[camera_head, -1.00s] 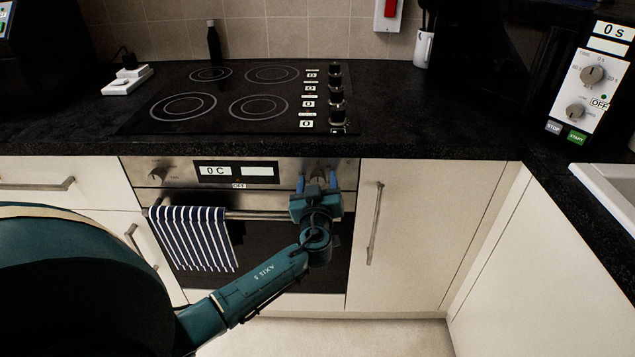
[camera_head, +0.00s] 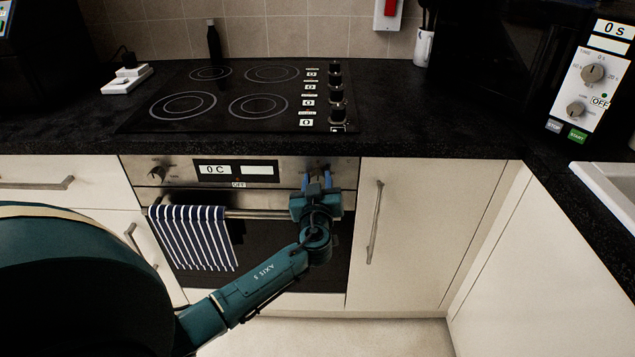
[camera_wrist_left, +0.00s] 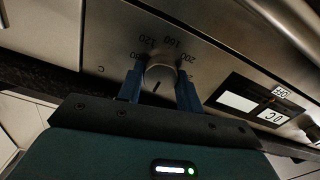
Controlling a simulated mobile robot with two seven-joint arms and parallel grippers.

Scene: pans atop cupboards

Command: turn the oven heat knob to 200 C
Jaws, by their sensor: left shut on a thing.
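The oven (camera_head: 265,262) has a steel front panel with a display (camera_head: 235,171) reading 0 C and a label OFF below it. The heat knob (camera_wrist_left: 161,74) is round and metal, with 120, 160 and 200 printed around it, in the left wrist view. My left gripper (camera_head: 316,180) is at the right end of the panel. In the left wrist view its two blue fingers (camera_wrist_left: 160,88) are shut on the heat knob, one on each side. In the head view the gripper mostly hides this knob. My right gripper is not in view.
A second knob (camera_head: 157,173) is at the panel's left end. A striped towel (camera_head: 192,240) hangs on the oven's handle bar (camera_head: 262,214), just below the panel. The black worktop (camera_head: 430,120) overhangs above. A cupboard door with a handle (camera_head: 374,222) is to the right.

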